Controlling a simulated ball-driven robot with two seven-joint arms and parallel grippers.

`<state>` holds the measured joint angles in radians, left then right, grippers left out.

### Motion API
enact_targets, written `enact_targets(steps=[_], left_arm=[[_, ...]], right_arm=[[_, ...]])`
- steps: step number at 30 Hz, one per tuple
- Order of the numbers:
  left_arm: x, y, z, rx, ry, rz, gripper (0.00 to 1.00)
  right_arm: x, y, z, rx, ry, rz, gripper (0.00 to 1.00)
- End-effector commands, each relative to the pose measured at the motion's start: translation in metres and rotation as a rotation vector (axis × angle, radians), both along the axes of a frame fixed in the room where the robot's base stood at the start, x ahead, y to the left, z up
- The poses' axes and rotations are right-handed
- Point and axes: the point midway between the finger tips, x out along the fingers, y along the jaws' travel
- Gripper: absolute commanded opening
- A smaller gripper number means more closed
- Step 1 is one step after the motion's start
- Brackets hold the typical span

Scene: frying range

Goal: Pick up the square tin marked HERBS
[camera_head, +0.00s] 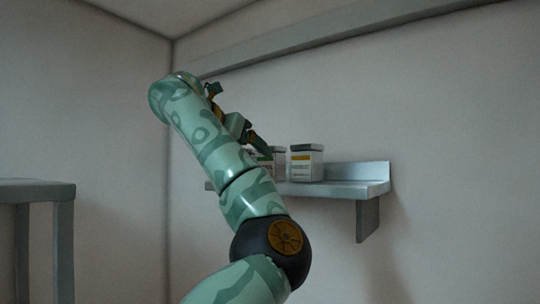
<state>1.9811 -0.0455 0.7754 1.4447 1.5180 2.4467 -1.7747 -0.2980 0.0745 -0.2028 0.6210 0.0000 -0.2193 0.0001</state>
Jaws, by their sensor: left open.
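Two square tins with grey lids stand side by side on a metal wall shelf (345,187). The left tin (279,160) is partly hidden behind my left gripper and arm. The lettering is too small to read, so I cannot tell which tin is marked HERBS. My left gripper (259,146) is open, in front of or beside the left tin; its fingers are partly hidden and contact is unclear. My right gripper is out of view.
The shelf has a raised right end and a bracket (367,220) below; its right part is bare. A grey table (38,190) stands at the far left. A long rail (330,42) runs along the wall above the shelf.

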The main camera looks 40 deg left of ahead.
Motion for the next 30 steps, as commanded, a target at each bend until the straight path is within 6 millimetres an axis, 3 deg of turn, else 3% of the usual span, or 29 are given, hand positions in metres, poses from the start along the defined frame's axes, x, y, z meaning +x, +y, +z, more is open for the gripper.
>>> enact_targets(steps=[1,6,12,21,30], left_arm=[[0.012,0.002,0.0,0.0,0.006,0.002,0.77],[0.044,0.006,-0.015,0.001,0.005,0.001,0.77],[0.06,0.008,-0.024,0.001,0.004,0.005,0.77],[0.099,0.014,-0.037,0.001,0.006,0.002,0.77],[0.106,0.015,-0.044,0.0,0.003,0.004,0.77]], right_arm=[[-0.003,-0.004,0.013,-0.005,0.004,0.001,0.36],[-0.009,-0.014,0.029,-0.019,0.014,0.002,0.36],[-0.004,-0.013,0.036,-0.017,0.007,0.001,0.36],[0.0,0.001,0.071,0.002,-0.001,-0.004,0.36],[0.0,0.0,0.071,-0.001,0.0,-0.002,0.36]])
